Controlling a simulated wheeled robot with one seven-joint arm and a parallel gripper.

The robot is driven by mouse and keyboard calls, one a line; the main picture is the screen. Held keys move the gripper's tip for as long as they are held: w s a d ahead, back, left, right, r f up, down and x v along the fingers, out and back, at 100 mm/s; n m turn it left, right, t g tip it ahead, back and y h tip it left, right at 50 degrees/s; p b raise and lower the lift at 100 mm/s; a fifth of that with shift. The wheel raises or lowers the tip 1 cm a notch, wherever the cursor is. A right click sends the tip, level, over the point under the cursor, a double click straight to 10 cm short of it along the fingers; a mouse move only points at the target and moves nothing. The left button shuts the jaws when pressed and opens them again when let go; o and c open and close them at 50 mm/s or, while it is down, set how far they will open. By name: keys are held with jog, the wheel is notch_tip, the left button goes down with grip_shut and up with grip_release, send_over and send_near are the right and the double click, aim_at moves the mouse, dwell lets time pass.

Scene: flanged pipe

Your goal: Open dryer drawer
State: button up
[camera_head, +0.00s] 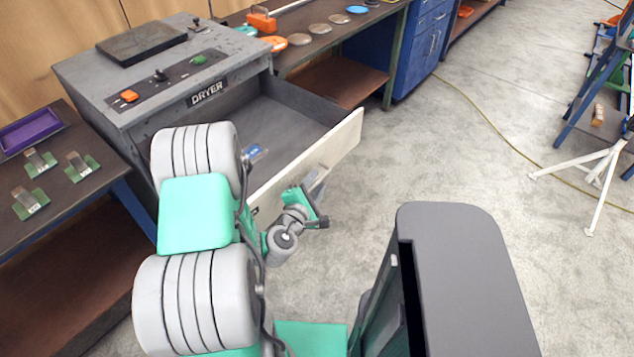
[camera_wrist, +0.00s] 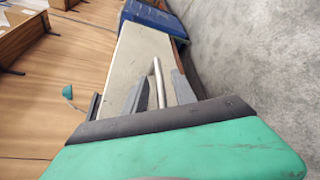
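The grey dryer (camera_head: 170,75) stands at the left with its label on the front. Its drawer (camera_head: 290,117) is pulled far out, and the inside shows. The pale drawer front (camera_head: 335,145) faces my arm; it also shows in the wrist view (camera_wrist: 142,48). My gripper (camera_head: 314,186) is at the outer face of the drawer front. In the wrist view, the metal bar handle (camera_wrist: 158,72) lies between my two grey fingers, with narrow gaps on both sides. The fingers look open around it. The head view partly hides the handle behind my gripper.
A small blue item (camera_head: 254,151) lies in the drawer. A bench (camera_head: 330,78) with round dishes and a blue cabinet (camera_head: 418,45) stand behind. A left table (camera_head: 75,192) holds several small samples. A white-legged stand (camera_head: 600,165) is at right.

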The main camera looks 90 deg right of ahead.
jog(key=b+v, duration=0.1)
jog(key=v, duration=0.5)
jog(key=shift+w, duration=0.1)
jog(key=shift+a+r, duration=0.15)
jog(key=shift+a, duration=0.35)
